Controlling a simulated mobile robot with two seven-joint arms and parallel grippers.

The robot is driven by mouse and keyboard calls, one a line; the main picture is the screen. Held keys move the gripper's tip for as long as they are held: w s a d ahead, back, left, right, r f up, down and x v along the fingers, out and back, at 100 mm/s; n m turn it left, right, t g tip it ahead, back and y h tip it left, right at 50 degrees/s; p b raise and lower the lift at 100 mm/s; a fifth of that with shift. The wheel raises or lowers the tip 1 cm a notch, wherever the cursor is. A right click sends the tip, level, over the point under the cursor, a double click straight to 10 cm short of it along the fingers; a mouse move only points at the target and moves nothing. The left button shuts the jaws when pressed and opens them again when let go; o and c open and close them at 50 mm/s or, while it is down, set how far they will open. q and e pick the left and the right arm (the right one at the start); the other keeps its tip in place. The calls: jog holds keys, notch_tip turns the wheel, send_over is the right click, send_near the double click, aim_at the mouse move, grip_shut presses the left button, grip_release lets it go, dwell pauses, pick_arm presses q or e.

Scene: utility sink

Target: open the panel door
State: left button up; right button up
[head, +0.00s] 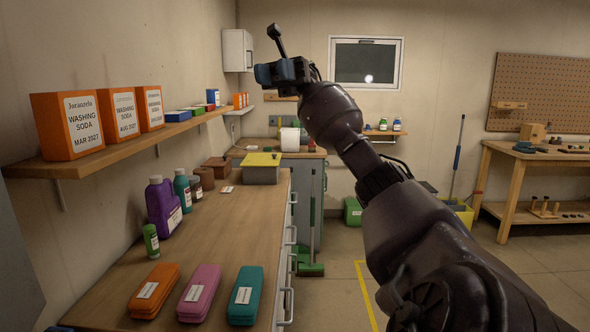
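A white wall box (237,50) with a front panel hangs on the back wall, left of the window. It looks like the panel door, and its front looks closed. My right arm reaches up from the lower right. My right gripper (265,74) is raised in front of the back wall, to the right of the box and a little lower in the picture. My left gripper is out of view.
A wooden counter (232,222) runs along the left wall, with purple (163,205) and green bottles and several coloured cases. A shelf (75,165) above it carries orange washing soda boxes (68,125). A workbench (530,153) stands at right. The floor between is mostly open.

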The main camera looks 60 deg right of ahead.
jog(key=s+a+f+m+p, duration=0.1)
jog(key=s+a+f+p, duration=0.25)
jog(key=s+f, duration=1)
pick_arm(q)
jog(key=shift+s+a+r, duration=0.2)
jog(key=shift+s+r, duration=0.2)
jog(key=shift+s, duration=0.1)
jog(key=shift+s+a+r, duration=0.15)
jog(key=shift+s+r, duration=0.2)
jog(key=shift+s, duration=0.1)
pick_arm(e)
jog(key=s+a+n, duration=0.1)
jog(key=a+n, duration=0.1)
jog(key=a, duration=1.3)
jog(key=shift+s+n+h, duration=0.2)
jog(key=shift+n+h, duration=0.1)
jog(key=shift+n, duration=0.1)
jog(key=c, duration=0.6)
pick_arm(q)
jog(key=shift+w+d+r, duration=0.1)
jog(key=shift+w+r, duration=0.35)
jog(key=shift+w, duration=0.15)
pick_arm(e)
grip_shut()
